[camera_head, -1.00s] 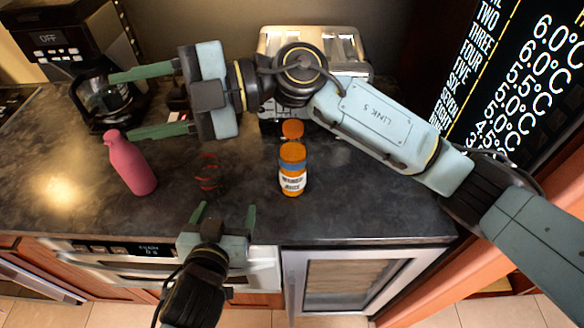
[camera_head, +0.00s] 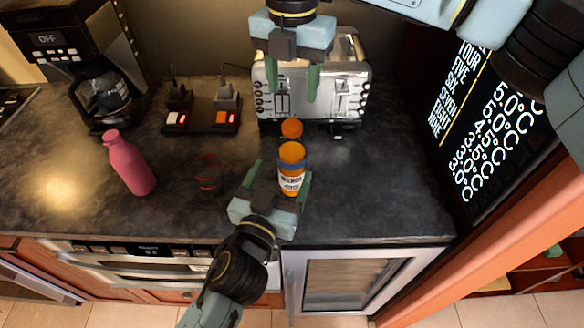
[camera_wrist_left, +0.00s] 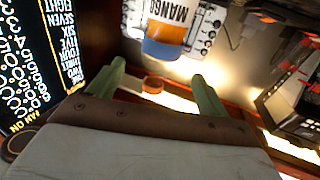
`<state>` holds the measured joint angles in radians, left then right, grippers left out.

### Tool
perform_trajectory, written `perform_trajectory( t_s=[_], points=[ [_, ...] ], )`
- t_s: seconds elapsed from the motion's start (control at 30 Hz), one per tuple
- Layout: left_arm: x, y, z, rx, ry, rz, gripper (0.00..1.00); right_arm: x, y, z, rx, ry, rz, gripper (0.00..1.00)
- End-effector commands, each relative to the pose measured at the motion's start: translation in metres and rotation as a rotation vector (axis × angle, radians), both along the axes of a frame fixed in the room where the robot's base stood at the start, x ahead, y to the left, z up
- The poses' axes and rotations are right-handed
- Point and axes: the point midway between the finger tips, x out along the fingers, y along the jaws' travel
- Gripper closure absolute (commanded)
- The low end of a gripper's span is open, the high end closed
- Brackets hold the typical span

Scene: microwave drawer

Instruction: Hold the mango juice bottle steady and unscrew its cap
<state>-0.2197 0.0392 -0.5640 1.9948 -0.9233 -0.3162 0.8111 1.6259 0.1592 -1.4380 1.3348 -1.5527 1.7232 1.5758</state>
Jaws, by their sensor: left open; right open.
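My right gripper (camera_head: 293,82) is open and empty, fingers pointing down, in front of the toaster and above the bottle in the picture.
A shiny toaster (camera_head: 345,80) stands behind the bottle, with another orange shape (camera_head: 292,129) just in front of it. A pink bottle (camera_head: 131,165) and coffee maker (camera_head: 85,70) stand left. A power strip (camera_head: 205,119) lies behind. The counter right of the bottle is clear.

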Motion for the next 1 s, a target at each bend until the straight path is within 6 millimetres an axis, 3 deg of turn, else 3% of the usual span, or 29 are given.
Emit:
perform_trajectory(
  t_s=[0.3, 0.5, 0.9, 1.0],
  points=[
    [0.055, -0.018, 0.001, 0.0, -0.002, 0.0, 0.22, 0.0, 0.001, 0.0, 0.003, 0.001, 0.002, 0.49],
    [0.077, -0.024, 0.0, 0.0, 0.0, 0.001, 0.22, 0.0, 0.001, 0.0, 0.003, 0.001, 0.003, 0.49],
    [0.084, -0.027, 0.0, 0.0, 0.001, 0.001, 0.22, 0.0, 0.001, 0.0, 0.003, 0.001, 0.003, 0.49],
    [0.084, -0.027, 0.0, -0.001, 0.001, 0.001, 0.32, 0.0, 0.001, 0.0, 0.003, 0.001, 0.003, 0.49]
  ],
)
